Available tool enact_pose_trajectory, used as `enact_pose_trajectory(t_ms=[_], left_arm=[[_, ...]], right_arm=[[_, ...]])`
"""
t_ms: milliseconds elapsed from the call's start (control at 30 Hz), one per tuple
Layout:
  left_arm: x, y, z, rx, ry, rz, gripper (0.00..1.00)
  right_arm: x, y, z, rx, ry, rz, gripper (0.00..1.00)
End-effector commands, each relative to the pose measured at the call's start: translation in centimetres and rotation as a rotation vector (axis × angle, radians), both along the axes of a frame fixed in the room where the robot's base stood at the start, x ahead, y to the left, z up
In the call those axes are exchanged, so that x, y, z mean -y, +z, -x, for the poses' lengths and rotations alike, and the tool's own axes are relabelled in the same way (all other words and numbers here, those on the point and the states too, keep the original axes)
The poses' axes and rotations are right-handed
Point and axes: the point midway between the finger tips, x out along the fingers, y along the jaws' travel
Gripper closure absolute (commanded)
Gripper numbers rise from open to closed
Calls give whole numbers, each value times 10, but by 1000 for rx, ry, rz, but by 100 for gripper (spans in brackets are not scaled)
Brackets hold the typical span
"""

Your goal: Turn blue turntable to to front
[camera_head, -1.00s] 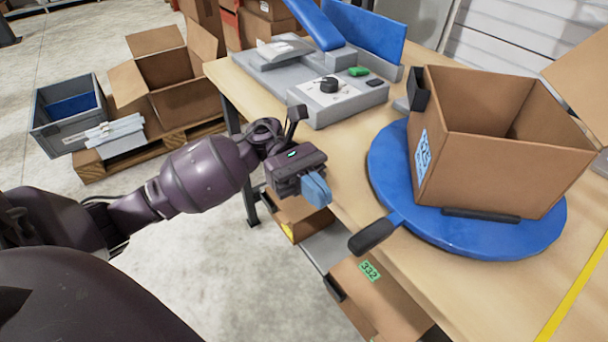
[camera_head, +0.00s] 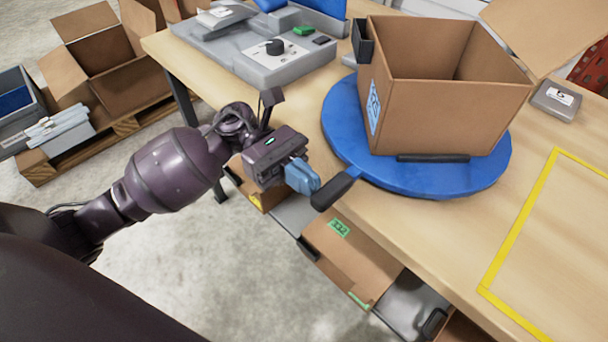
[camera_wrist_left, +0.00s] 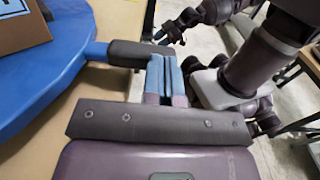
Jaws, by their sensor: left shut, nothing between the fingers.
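The blue turntable (camera_head: 345,130) lies on the wooden table with an open cardboard box (camera_head: 430,120) on it. Its handle, with a black grip (camera_head: 333,191), sticks out over the table's near edge. My left gripper (camera_head: 308,183) is shut and empty, with its blue fingertips close to the end of the black grip. In the left wrist view the shut fingers (camera_wrist_left: 166,75) are just right of the black grip (camera_wrist_left: 128,54); I cannot tell whether they touch it. The turntable's blue edge (camera_wrist_left: 60,85) also shows there. My right gripper is not visible in the head view.
A grey control box with a black knob (camera_head: 275,47) stands at the table's back left. A small grey box (camera_head: 556,100) and a yellow taped outline (camera_head: 520,230) are on the right. Cardboard boxes (camera_head: 350,255) sit below the near edge.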

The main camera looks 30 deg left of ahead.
Motion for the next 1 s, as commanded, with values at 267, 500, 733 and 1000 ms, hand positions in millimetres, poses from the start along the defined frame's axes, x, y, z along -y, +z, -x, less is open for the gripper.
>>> enact_pose_trajectory(t_ms=[267,500,733,1000], left_arm=[[11,2,7,3,45,2,100],[35,5,17,4,143,4,100],[62,6,25,6,259,3,100],[96,6,30,7,394,5,100]], right_arm=[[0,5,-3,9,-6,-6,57],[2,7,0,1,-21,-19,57],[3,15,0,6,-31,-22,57],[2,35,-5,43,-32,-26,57]])
